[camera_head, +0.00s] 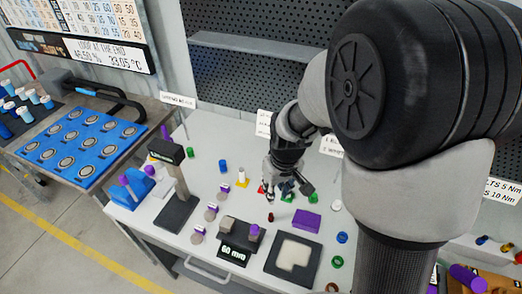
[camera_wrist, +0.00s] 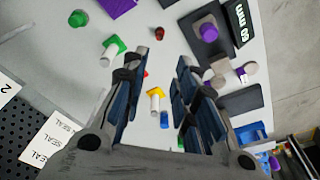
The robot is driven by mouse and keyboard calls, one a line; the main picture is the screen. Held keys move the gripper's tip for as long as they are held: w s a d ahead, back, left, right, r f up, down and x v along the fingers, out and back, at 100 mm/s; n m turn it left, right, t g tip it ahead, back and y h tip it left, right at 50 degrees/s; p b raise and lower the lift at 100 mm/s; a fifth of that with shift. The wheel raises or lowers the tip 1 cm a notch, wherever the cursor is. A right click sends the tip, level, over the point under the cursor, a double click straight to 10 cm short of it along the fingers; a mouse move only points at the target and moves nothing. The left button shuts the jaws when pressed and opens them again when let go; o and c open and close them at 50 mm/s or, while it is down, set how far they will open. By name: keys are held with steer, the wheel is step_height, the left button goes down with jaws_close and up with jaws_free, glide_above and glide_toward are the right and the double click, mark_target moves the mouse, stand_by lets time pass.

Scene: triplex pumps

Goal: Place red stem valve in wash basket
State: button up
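My gripper (camera_head: 285,172) hangs low over the white bench in the head view. In the wrist view its two fingers (camera_wrist: 163,65) stand apart with nothing gripped between them. A small red patch (camera_head: 262,188) shows beside the gripper, partly hidden by it; I cannot tell whether it is the red stem valve. A small dark red piece (camera_head: 270,216) stands nearer the front edge and also shows beyond the fingertips in the wrist view (camera_wrist: 159,33). I cannot make out a wash basket.
Green pieces (camera_head: 288,194) stand close by the gripper. A purple block (camera_head: 305,220), a black 60 mm gauge (camera_head: 236,243) and a dark tray (camera_head: 272,262) lie toward the front. A dark post stand (camera_head: 178,203) is at left. A perforated panel (camera_head: 255,20) rises behind.

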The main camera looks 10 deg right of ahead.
mark_target(271, 214)
steer(key=w+f+b, duration=0.1)
steer(key=f+b, duration=0.1)
steer(key=f, duration=0.4)
steer(key=f+b, duration=0.2)
steer(key=f, duration=0.4)
steer(key=w+f+b, duration=0.1)
steer(key=f+b, duration=0.1)
steer(key=f, duration=0.4)
steer(key=shift+w+a, duration=0.15)
steer(key=shift+w, duration=0.15)
steer(key=shift+r, duration=0.15)
steer(key=shift+c, duration=0.6)
jaws_close()
